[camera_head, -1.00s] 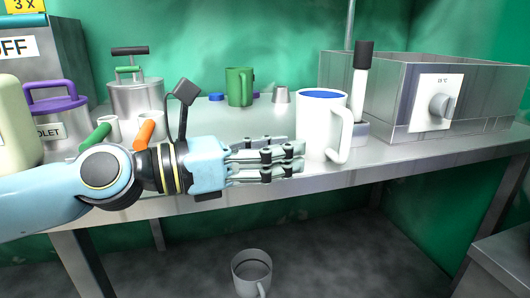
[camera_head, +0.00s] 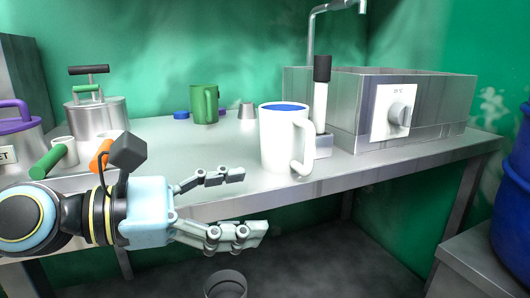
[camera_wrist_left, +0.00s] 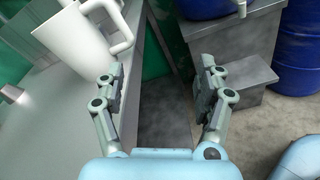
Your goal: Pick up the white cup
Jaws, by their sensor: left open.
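The white cup (camera_head: 277,140) stands upright near the front edge of the metal bench, with blue inside its rim and its handle towards the right. My left gripper (camera_head: 255,203) is open and empty, in front of the bench edge, left of and lower than the cup, not touching it. In the left wrist view the open fingers (camera_wrist_left: 160,85) point past the bench edge, and the cup (camera_wrist_left: 75,42) shows at the upper left, outside the fingers. My right gripper is in neither view.
A steel basin (camera_head: 440,104) with a dial stands right of the cup. A black-topped white handle (camera_head: 320,95) is close behind the cup.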

